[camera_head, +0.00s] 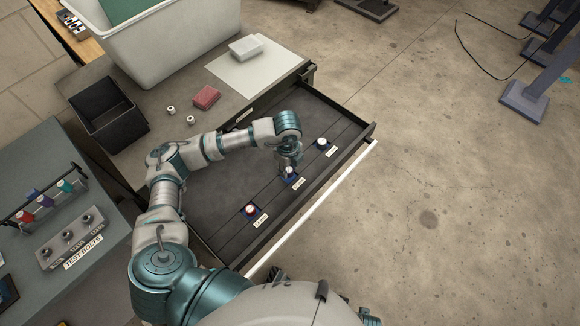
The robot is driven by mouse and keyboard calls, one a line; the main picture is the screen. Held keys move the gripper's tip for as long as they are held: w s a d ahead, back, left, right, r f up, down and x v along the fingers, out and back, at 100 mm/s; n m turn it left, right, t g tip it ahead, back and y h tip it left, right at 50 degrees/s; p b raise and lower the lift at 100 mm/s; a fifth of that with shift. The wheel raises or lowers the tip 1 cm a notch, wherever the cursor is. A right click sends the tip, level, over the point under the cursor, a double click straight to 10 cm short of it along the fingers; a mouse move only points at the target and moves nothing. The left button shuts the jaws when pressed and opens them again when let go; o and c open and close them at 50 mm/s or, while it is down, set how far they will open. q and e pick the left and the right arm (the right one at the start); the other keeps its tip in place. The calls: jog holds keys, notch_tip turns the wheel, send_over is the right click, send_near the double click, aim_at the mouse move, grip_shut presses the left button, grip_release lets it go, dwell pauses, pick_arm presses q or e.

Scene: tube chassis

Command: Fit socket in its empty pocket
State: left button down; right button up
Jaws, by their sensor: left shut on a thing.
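One socket (250,209) sits in the near-left pocket, and another socket (322,142) sits in the far-right pocket. Each pocket has a small white label beside it. My right gripper is not in view.
The cabinet top holds a black bin (108,112), a red block (206,97), two small metal pieces (190,120), a white sheet (262,72) and a large white tub (165,45). A test-bolt block (72,238) stands on the left bench.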

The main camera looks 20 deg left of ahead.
pick_arm(q)
jog(key=shift+a, duration=0.4)
jog(key=shift+d, duration=0.65)
jog(key=shift+a, duration=0.2)
jog(key=shift+a+f, duration=0.1)
jog(key=shift+a, duration=0.1)
jog(key=shift+d+f, duration=0.3)
jog(key=shift+f, duration=0.5)
jog(key=shift+a, duration=0.1)
